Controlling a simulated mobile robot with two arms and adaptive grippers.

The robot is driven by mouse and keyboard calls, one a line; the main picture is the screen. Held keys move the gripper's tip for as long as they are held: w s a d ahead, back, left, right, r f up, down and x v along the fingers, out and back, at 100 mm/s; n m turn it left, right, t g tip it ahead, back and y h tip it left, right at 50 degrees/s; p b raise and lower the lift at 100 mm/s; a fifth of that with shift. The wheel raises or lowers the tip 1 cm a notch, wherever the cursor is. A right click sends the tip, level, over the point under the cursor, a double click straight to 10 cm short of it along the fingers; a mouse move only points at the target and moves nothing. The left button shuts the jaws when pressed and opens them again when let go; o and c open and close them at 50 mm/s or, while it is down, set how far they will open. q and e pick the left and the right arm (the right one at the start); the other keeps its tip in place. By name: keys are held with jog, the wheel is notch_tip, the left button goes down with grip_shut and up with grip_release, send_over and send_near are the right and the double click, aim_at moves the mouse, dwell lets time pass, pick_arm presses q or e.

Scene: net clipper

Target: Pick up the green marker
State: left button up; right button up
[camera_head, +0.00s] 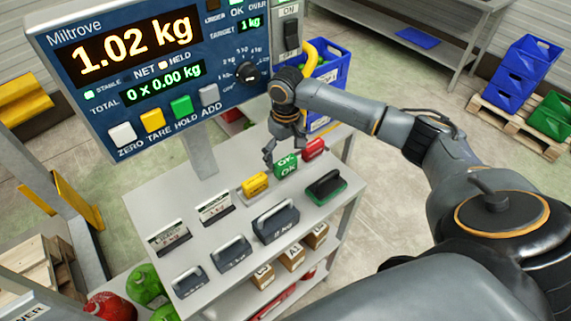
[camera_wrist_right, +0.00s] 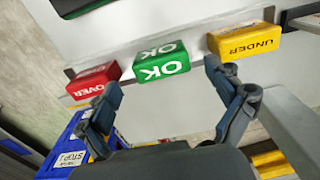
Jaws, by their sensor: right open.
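The green marker (camera_head: 286,164) is a small block with white "OK" lettering, standing on the grey tabletop between a yellow marker (camera_head: 255,184) and a red marker (camera_head: 313,148). My right gripper (camera_head: 286,150) is open and empty, just above and behind the green marker. In the right wrist view the green marker (camera_wrist_right: 161,62) lies ahead of the open fingertips, roughly between them. The red "OVER" marker (camera_wrist_right: 94,79) is on the left there and the yellow "UNDER" marker (camera_wrist_right: 243,42) on the right. My left gripper is not in view.
A large scale display (camera_head: 150,75) reading 1.02 kg stands over the table's back left. A black-and-green block (camera_head: 325,187) and several handled weights (camera_head: 276,222) sit in front of the markers. A blue bin (camera_head: 330,70) stands behind the table (camera_head: 140,205).

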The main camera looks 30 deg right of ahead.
aim_at(286, 161)
jog(key=shift+f+p, duration=0.3)
jog(key=shift+f, duration=1.5)
jog(key=c, duration=1.2)
jog(key=shift+r, duration=0.1)
jog(key=shift+c, duration=0.2)
